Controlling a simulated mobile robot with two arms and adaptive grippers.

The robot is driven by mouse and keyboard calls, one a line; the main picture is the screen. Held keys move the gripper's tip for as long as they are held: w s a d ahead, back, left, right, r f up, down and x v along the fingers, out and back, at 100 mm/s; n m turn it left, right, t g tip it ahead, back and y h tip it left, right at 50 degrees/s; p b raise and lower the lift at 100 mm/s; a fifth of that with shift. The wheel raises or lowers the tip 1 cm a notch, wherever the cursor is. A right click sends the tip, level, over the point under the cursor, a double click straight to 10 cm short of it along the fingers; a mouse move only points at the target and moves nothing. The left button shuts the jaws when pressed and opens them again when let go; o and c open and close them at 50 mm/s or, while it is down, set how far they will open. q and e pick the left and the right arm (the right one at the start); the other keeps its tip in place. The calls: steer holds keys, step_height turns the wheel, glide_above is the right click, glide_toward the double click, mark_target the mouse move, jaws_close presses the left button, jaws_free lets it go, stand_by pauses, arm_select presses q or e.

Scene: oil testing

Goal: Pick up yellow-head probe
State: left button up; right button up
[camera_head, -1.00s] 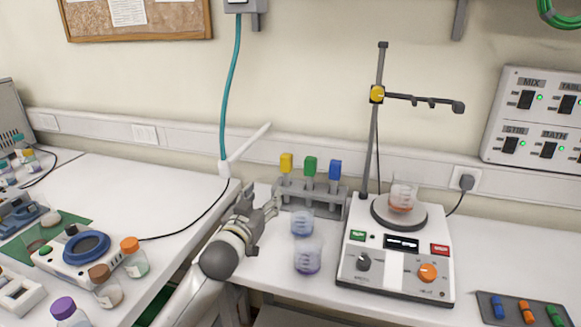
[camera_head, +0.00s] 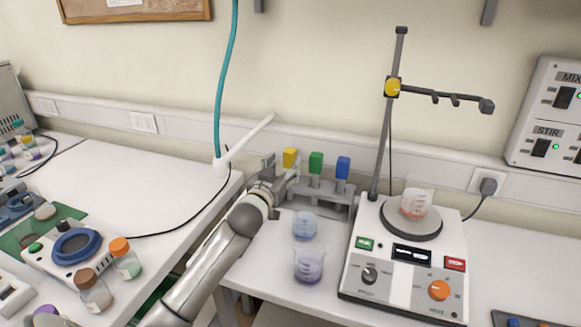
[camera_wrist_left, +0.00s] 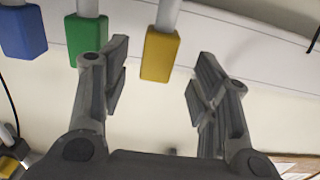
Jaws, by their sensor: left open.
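The yellow-head probe (camera_head: 290,158) stands in a grey rack (camera_head: 330,196) in the head view, at the rack's left end. Beside it stand a green-head probe (camera_head: 316,162) and a blue-head probe (camera_head: 343,167). My left gripper (camera_head: 281,175) is open, just left of the yellow head. In the left wrist view the yellow head (camera_wrist_left: 160,54) shows between the two open fingers of the gripper (camera_wrist_left: 160,85), a little beyond their tips. The green head (camera_wrist_left: 86,38) and blue head (camera_wrist_left: 22,33) lie to its left there. My right gripper is not in view.
Two beakers (camera_head: 305,226) (camera_head: 309,266) stand in front of the rack. A hotplate stirrer (camera_head: 408,262) with a beaker and a clamp stand (camera_head: 386,120) are to the right. A teal hose (camera_head: 227,80) with a white nozzle hangs behind the gripper.

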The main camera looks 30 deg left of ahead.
mark_target(288, 163)
arm_select(q)
steer(key=shift+w+a, duration=0.1)
steer(key=shift+w, duration=0.25)
steer(key=x, duration=0.2)
steer(key=p+x, duration=0.1)
steer(key=shift+w+f, duration=0.3)
steer(key=shift+w, duration=0.4)
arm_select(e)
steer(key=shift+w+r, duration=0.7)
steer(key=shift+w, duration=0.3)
arm_select(q)
steer(key=shift+c, duration=0.2)
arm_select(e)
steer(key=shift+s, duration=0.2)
arm_select(q)
steer(key=c, duration=1.1)
step_height(288, 163, up, 10)
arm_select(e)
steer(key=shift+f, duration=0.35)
arm_select(q)
steer(key=shift+r, duration=0.1)
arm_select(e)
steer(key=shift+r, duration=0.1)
